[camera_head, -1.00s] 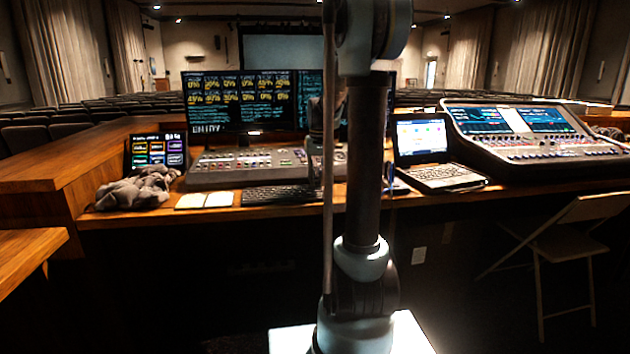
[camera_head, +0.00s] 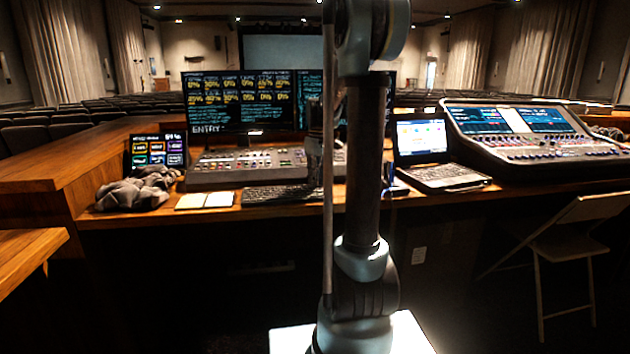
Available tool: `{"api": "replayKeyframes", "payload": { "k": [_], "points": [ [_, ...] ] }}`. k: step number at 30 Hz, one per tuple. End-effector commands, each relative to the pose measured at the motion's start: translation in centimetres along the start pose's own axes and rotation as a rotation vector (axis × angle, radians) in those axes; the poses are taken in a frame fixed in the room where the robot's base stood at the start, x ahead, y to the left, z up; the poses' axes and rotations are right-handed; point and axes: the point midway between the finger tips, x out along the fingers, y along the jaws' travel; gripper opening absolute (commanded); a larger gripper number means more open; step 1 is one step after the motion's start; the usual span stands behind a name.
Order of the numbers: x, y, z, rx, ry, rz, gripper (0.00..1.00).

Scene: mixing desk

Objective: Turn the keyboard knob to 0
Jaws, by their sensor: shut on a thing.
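The grey mixing console (camera_head: 225,172) stands on the wooden desk below a dark monitor (camera_head: 235,105) with yellow percent readings. Its knobs are very small in the head view, and I cannot make out the keyboard knob or its setting. My gripper (camera_head: 315,178) reaches down over the console's right part, just left of my upright arm. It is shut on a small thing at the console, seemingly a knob. The fingertips are dark and blurred, and my arm hides part of the console.
A grey cloth (camera_head: 138,188) and small tablet (camera_head: 158,151) are at left. A laptop (camera_head: 436,155), a larger console (camera_head: 540,138) and a folding chair (camera_head: 572,235) are at right.

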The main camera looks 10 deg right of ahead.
Motion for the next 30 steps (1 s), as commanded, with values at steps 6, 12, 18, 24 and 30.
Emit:
{"api": "replayKeyframes", "payload": {
  "k": [6,12,18,24,30],
  "points": [
    [0.0,0.0,0.0,-0.005,-0.001,0.0,0.0],
    [0.0,0.0,0.0,-0.005,0.0,0.0,0.16],
    [0.0,0.0,0.0,-0.005,0.0,0.0,0.36],
    [0.0,0.0,0.0,-0.004,0.0,0.0,0.36],
    [-1.2,0.0,0.0,-0.004,0.0,0.0,0.36]
  ]
}}
